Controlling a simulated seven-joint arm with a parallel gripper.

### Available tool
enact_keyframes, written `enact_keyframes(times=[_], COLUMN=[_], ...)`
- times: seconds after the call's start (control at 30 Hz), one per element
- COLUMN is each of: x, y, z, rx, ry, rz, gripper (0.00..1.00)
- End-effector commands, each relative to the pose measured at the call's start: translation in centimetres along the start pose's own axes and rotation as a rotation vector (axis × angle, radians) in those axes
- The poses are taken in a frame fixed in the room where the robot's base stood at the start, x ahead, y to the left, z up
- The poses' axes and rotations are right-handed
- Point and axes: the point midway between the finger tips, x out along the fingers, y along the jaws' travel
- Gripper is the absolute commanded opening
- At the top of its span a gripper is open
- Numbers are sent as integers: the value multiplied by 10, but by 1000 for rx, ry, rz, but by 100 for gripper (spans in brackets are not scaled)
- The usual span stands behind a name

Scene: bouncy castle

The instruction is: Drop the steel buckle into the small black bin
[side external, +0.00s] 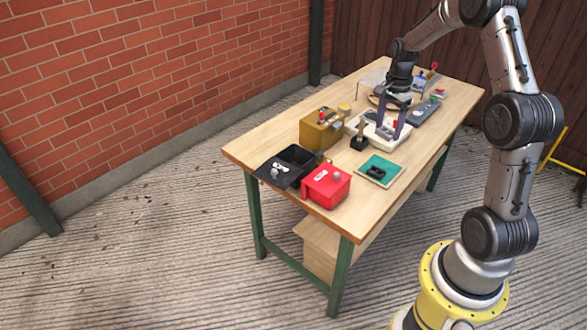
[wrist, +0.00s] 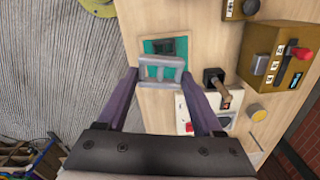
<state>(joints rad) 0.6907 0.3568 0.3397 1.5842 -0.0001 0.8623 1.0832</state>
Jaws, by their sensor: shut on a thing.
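The small black bin (side external: 296,153) stands at the near left corner of the table in the side view, open at the top with a pale label on its front. It is not in the wrist view. My gripper (wrist: 160,78) is shut on the steel buckle (wrist: 161,70), a grey frame with a middle bar, held between the purple fingertips. In the side view my gripper (side external: 395,112) is over the middle of the table, well away from the bin; the buckle is too small to make out there.
A red bin (side external: 327,188) stands right beside the black one. A brown box with levers (side external: 318,133), a black joystick (side external: 359,140) and a white panel (side external: 365,127) stand between my gripper and the bins. A teal mat (side external: 388,164) carries a black item. Bare wood lies along the table edges.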

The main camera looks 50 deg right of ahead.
Motion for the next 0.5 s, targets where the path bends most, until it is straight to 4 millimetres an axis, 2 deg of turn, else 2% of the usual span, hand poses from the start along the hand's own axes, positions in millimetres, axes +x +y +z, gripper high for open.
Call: enact_keyframes(times=[0.03, 0.1, 0.17, 0.3, 0.4, 0.5], x=[-2, -5, -6, -4, 1, 10], y=[-24, -52, -75, -124, -150, -168], z=[8, 21, 35, 75, 106, 135], rx=[-2, -4, -10, -47, -91, -144], ry=[2, 3, 3, 5, 5, 5], rz=[-4, -6, -9, -15, -20, -23], gripper=[10, 10, 10, 10, 10, 10])
